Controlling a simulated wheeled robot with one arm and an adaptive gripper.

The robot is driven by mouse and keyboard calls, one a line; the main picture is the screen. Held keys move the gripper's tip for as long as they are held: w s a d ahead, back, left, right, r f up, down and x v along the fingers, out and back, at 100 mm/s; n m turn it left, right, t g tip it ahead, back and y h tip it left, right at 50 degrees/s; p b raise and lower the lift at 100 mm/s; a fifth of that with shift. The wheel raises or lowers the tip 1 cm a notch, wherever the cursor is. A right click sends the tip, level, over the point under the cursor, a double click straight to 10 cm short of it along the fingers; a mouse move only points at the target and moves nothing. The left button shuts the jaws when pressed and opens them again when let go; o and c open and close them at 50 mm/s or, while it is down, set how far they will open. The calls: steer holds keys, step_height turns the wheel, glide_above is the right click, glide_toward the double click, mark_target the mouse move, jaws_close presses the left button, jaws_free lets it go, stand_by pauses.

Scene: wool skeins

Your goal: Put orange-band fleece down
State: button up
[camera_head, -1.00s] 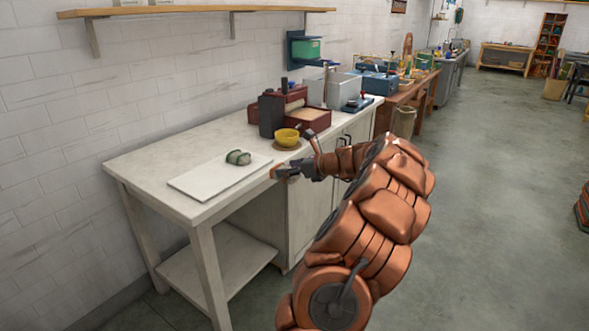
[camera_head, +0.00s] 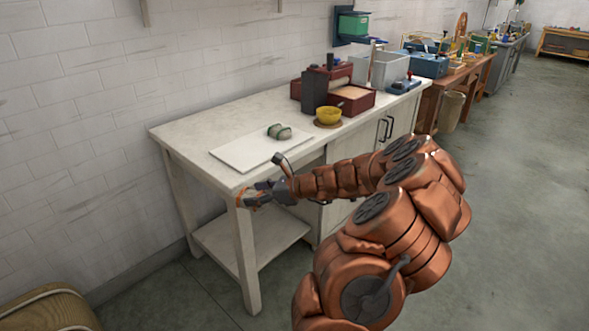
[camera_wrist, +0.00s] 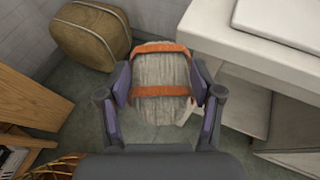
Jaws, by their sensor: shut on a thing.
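The orange-band fleece (camera_wrist: 160,72) is a grey-white woolly bundle with two orange bands, seen in the wrist view. My gripper (camera_wrist: 160,85) is shut on it, one finger on each side. In the head view my gripper (camera_head: 250,199) is at the near left corner of the white table, and only a bit of orange shows at its tip. In the wrist view the fleece is over the grey floor, left of the table. How high it is held I cannot tell.
The white table (camera_head: 190,135) carries a white board (camera_head: 240,157) with a green-banded skein (camera_head: 279,131), a yellow bowl (camera_head: 328,115) and a dark red machine (camera_head: 352,98). A brown rounded bale (camera_wrist: 90,37) stands on the floor by the wall. A wooden shelf (camera_wrist: 30,100) is at left.

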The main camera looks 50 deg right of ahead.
steer(key=w+a+f+n+g+y, duration=0.1)
steer(key=w+a+f+n, duration=0.1)
steer(key=a, duration=0.8)
steer(key=w+a+f+n+g+y, duration=0.2)
steer(key=w+a+f, duration=0.1)
steer(key=a, duration=0.6)
steer(key=w+a+f+n+g+y, duration=0.1)
steer(key=w+a+f+n+y, duration=0.1)
steer(key=a, duration=0.8)
step_height(320, 180, down, 3)
steer(key=shift+w+a+r+g, duration=0.2)
steer(key=shift+w+a+g, duration=0.2)
steer(key=shift+w, duration=0.15)
